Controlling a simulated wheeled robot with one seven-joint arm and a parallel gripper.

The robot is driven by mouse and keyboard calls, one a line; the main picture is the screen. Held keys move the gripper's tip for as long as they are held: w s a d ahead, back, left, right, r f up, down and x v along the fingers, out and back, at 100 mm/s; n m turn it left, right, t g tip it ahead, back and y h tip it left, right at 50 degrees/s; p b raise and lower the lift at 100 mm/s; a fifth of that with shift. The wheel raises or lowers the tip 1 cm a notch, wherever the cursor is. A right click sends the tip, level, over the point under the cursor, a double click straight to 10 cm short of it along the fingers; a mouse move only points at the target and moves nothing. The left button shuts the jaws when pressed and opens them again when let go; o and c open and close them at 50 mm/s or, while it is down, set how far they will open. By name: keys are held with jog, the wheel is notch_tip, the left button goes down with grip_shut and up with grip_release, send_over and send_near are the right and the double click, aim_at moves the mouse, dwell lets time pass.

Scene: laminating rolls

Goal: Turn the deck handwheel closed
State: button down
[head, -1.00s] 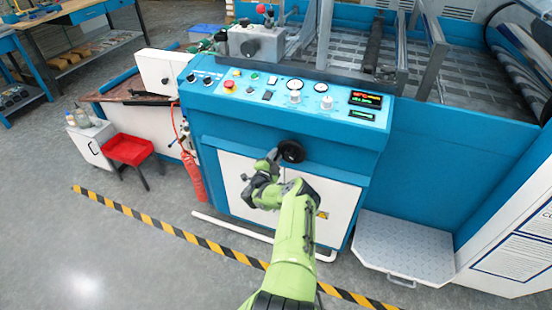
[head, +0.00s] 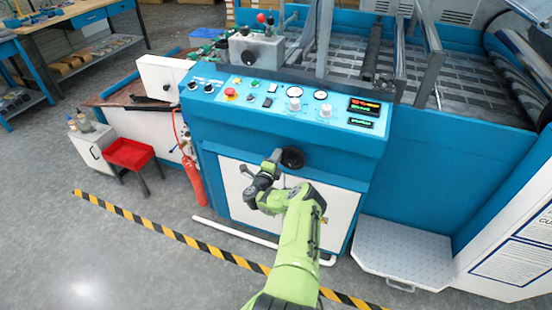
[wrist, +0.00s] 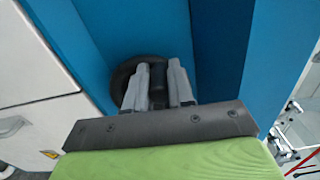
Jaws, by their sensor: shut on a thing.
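The deck handwheel (head: 292,158) is a small black wheel on the blue front of the machine, just below the control panel. In the wrist view the dark wheel (wrist: 124,78) shows partly behind my fingers. My gripper (head: 277,157) reaches up to its left side in the head view. In the wrist view my gripper (wrist: 158,80) has its two grey fingers closed on a black handle (wrist: 158,76) of the handwheel. The far part of the wheel is hidden by the fingers and the handle.
The control panel (head: 290,98) with buttons and gauges juts out above the handwheel. White cabinet doors (head: 338,207) lie below. A grey step plate (head: 405,250) stands at the right, a red stool (head: 129,153) at the left. Striped floor tape (head: 165,230) runs in front; open floor lies left.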

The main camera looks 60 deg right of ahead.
dwell(0.4)
jog(key=c, duration=1)
grip_release()
jog(key=shift+o, duration=0.2)
jog(key=s+a+p, duration=0.2)
jog(key=a+p, duration=0.2)
jog(key=a, duration=1.1)
jog(key=shift+s+a, duration=0.25)
jog(key=shift+a, duration=0.05)
jog(key=shift+w, duration=0.1)
